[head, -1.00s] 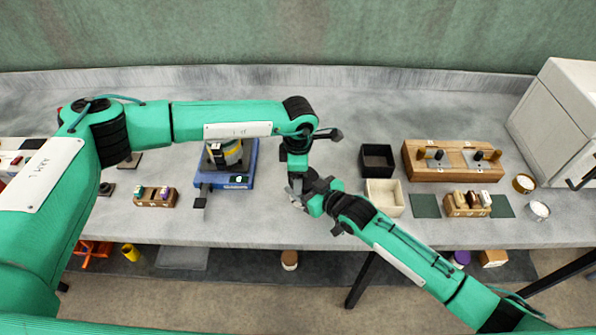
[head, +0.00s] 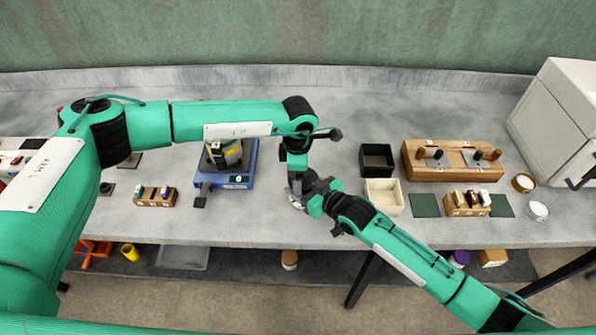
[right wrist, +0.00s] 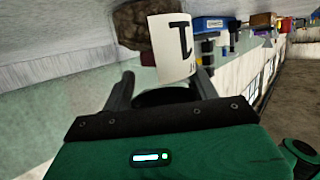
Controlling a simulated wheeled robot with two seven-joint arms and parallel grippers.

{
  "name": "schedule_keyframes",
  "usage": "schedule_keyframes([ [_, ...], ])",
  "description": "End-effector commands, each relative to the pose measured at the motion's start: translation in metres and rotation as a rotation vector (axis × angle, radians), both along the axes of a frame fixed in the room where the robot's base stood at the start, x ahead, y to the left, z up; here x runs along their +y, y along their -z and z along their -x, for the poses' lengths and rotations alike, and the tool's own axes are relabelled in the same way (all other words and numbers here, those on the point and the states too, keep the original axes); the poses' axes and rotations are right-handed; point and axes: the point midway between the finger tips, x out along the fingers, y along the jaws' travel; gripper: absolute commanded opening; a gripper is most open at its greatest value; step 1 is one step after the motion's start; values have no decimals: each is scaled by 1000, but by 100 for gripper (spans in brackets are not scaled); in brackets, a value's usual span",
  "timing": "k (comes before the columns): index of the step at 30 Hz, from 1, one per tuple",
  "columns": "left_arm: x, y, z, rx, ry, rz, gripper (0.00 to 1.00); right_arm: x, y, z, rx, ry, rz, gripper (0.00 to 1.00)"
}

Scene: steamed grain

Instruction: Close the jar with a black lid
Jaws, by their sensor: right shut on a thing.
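In the right wrist view, my right gripper (right wrist: 163,85) is shut on a dark round piece that looks like the black lid (right wrist: 165,96). Just beyond the fingertips is the jar (right wrist: 133,30), with brown contents and a white label (right wrist: 172,48) with black print. The lid is close to the jar, but I cannot tell whether they touch. In the head view, my left gripper (head: 297,182) points down over the front middle of the bench, beside my right gripper (head: 318,197). The wrists hide most of the jar and lid there, and the left fingers are not clear.
A blue scale (head: 238,181) with a dark-and-yellow container stands left of the grippers. A small vial rack (head: 155,196) is further left. Black (head: 377,158) and cream (head: 384,198) bins and a wooden block (head: 453,160) stand to the right. Bare bench lies behind the grippers.

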Motion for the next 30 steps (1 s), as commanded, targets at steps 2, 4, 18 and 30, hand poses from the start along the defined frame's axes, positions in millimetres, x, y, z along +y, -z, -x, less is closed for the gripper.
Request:
schedule_keyframes([
  [2, -1, 0, 8, 17, 8, -4, 92, 0, -5, -4, -6, 5, -11, 0],
  [4, -1, -10, 7, 15, 8, -4, 92, 0, -5, -4, -7, 5, -10, 0],
  [18, 0, -40, 4, 8, 3, -2, 92, 0, -3, -2, -5, 3, -4, 0],
  [30, -4, -46, 3, 7, -327, 2, 92, 0, -2, -2, -4, 2, -3, 0],
])
